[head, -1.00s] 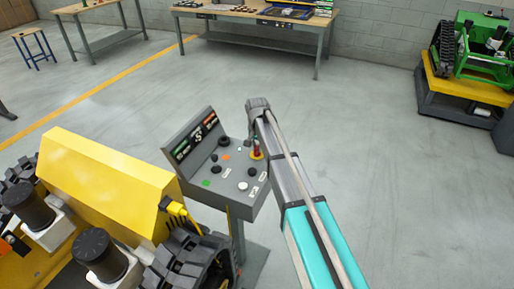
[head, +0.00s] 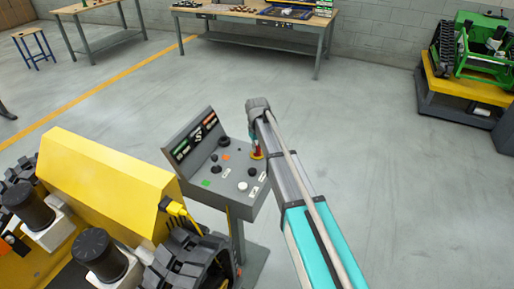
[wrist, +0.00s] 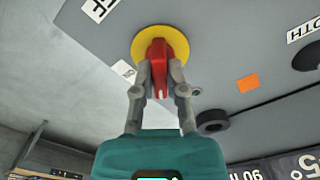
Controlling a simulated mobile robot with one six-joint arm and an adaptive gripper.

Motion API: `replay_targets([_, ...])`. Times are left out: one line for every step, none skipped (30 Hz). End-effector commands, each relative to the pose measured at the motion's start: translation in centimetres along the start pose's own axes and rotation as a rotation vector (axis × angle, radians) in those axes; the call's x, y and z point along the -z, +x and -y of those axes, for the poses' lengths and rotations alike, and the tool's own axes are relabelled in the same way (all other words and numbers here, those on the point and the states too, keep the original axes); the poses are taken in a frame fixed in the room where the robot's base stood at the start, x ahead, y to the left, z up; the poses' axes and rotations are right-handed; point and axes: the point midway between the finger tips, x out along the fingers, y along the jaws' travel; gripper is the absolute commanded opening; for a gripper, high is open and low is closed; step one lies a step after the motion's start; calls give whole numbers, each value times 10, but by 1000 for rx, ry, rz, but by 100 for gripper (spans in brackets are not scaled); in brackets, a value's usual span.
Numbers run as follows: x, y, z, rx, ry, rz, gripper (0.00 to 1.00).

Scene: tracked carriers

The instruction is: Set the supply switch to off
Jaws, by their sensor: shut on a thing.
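The supply switch appears to be the red rotary handle (wrist: 160,50) on a round yellow plate (wrist: 122,72), set in the grey face of the control console (head: 205,125). My gripper (wrist: 159,82) is shut on the red handle, one finger on each side. A white mark shows on the handle between the fingers, and the handle lies roughly upright in the wrist view. A white label ending in "FF" (wrist: 99,9) is above left of the plate, cut by the frame edge. In the head view my wrist and arm partly cover the switch.
A yellow tracked carrier (head: 110,180) stands close at the console's left.

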Motion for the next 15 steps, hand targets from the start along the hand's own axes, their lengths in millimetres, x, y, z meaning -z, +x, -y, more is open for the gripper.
replay_targets([1,0,0,0,-45,-2,0])
replay_targets([1,0,0,0,-73,-2,0])
replay_targets([1,0,0,-1,-111,-2,0])
replay_targets([1,0,0,-1,-140,-2,0])
replay_targets([1,0,0,-1,-168,-2,0])
replay_targets([1,0,0,-1,-206,-2,0])
replay_targets([1,0,0,-1,-234,-3,0])
replay_targets([1,0,0,-1,-262,-3,0])
replay_targets([1,0,0,-1,-298,-3,0])
replay_targets([2,0,0,-1,-324,-3,0])
replay_targets([2,0,0,-1,-350,-3,0])
replay_targets([2,0,0,-1,-383,-3,0])
replay_targets([2,0,0,-1,-406,-3,0])
replay_targets([2,0,0,-1,-428,-3,0])
replay_targets([2,0,0,-1,-456,-3,0])
